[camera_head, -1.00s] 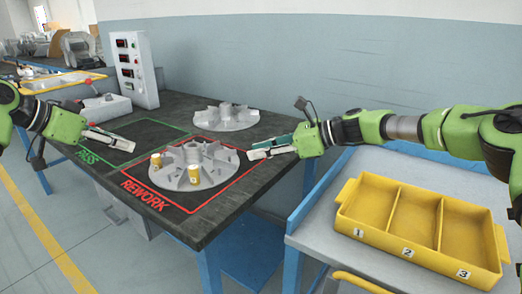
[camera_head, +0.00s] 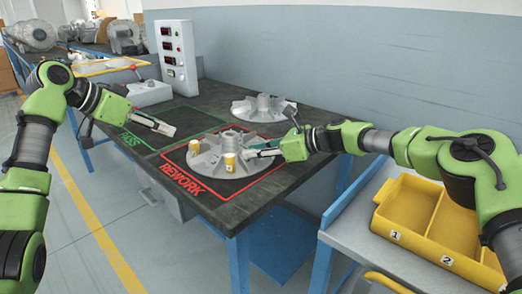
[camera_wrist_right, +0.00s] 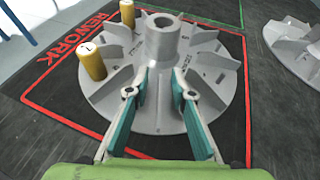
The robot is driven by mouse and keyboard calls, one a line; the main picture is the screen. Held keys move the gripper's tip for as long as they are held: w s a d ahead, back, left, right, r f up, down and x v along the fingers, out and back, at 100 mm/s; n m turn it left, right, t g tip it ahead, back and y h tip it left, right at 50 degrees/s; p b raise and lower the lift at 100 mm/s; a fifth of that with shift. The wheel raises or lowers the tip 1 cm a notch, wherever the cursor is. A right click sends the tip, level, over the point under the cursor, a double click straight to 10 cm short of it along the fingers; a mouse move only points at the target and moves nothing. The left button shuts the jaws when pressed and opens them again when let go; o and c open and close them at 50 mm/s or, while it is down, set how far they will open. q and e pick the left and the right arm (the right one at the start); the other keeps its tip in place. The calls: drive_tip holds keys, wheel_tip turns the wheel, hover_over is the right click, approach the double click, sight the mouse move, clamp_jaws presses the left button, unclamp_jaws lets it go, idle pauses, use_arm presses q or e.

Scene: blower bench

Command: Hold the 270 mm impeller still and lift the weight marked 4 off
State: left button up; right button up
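The grey impeller (camera_head: 212,150) lies flat in the red REWORK square, its hub upright. Two yellow cylindrical weights stand on it, one near the front (camera_head: 230,162) and one at the left (camera_head: 195,147). In the right wrist view the front weight (camera_wrist_right: 91,63) has a mark on top that I cannot read surely; the other weight (camera_wrist_right: 127,14) stands behind it. My right gripper (camera_wrist_right: 154,92) is open, its teal-padded fingers apart at the impeller's near side, over the vanes. My left gripper (camera_head: 168,130) is left of the impeller, over the PASS square, holding nothing visible; its finger gap is unclear.
A second grey impeller (camera_head: 264,110) lies behind, also in the right wrist view (camera_wrist_right: 296,42). A control box (camera_head: 178,56) stands at the back left. A yellow divided tray (camera_head: 440,243) with numbered compartments is at the right. The green PASS square (camera_head: 140,140) is clear of parts.

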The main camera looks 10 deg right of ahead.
clamp_jaws()
drive_tip(key=shift+p, duration=1.2)
drive_tip(key=shift+f, duration=0.1)
idle(0.8)
drive_tip(key=shift+o, duration=0.3)
unclamp_jaws()
